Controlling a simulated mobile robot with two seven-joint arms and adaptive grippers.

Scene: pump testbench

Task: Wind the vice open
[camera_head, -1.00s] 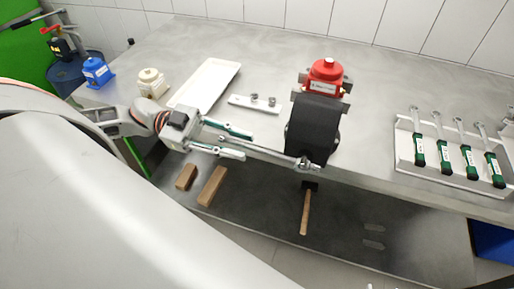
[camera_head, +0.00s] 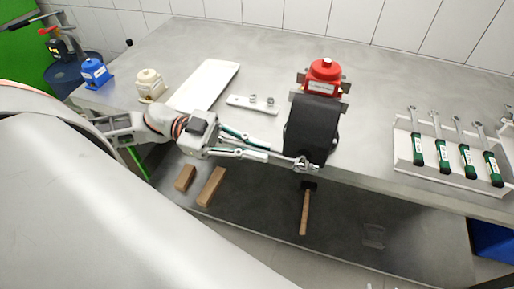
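The vice (camera_head: 312,128) is a black block at the table's front edge. A red pump (camera_head: 323,78) sits between its grey jaws. The vice's thin metal handle (camera_head: 286,159) runs left from the screw end (camera_head: 303,163) at the front of the vice. My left gripper (camera_head: 269,152) comes in from the left. Its two green-and-grey fingers lie close on either side of the handle's left part and look shut on it. The jaw gap is partly hidden by the pump and the black block. My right gripper is not in view.
A rack of green-handled wrenches (camera_head: 450,172) stands at the right. A white tray (camera_head: 207,84), a plate with two studs (camera_head: 252,104), and cream (camera_head: 150,85) and blue pumps (camera_head: 95,72) are at the left. A hammer (camera_head: 305,210) and wooden blocks (camera_head: 211,187) lie below.

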